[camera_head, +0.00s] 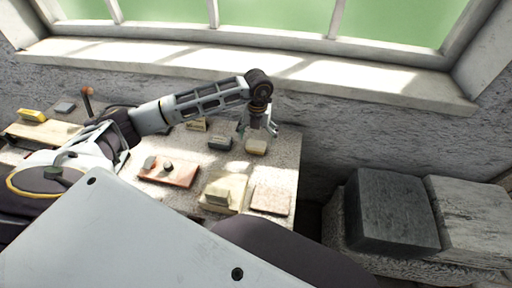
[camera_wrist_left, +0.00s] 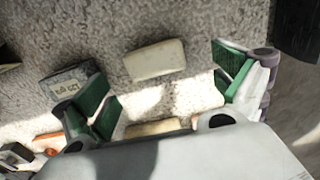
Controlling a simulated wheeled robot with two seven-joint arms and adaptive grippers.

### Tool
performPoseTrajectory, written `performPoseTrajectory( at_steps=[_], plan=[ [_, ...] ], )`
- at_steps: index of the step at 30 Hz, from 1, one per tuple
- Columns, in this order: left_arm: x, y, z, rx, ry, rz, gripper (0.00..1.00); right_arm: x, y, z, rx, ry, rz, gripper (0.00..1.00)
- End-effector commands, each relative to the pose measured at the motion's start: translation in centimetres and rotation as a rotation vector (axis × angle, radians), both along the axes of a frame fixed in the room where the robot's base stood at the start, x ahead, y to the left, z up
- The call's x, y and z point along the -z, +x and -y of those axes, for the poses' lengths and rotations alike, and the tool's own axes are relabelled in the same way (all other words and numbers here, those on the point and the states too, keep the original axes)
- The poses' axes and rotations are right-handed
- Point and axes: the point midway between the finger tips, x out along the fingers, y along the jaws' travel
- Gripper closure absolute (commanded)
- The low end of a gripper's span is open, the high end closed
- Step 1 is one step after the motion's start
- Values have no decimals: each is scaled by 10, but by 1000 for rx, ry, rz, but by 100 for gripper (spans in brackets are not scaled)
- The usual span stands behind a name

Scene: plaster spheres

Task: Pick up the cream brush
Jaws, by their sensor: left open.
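The cream brush (camera_head: 256,147) looks like a small pale block with rounded edges. It lies near the far right corner of the work table (camera_head: 286,165). In the left wrist view the cream brush (camera_wrist_left: 155,60) lies flat on the speckled surface; no bristles can be made out. My left gripper (camera_head: 260,130) is above it, pointing down. In the left wrist view the open left gripper (camera_wrist_left: 162,88) has its green finger pads apart, with nothing between them. The brush shows beyond the gap between the fingers. My right gripper is not in view.
A dark labelled block (camera_head: 220,143) lies left of the brush and shows in the wrist view (camera_wrist_left: 66,82). A reddish board (camera_head: 168,171), a cream stepped block (camera_head: 224,190) and a flat pinkish slab (camera_head: 271,199) lie nearer. The wall (camera_head: 345,125) rises behind.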

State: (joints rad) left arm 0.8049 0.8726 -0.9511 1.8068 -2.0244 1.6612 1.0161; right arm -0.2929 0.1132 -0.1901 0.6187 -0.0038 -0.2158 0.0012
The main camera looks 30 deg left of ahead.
Motion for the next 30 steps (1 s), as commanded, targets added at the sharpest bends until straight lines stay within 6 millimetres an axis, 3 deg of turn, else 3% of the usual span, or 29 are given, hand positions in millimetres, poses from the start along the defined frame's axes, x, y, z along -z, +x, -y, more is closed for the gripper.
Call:
performPoseTrajectory(
  at_steps=[16, 30],
  plan=[
    [47, 1, -7, -1, 0, -2, 4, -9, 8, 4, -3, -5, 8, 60],
    [52, 1, -7, 0, 1, -1, 4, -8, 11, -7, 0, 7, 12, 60]
  ],
)
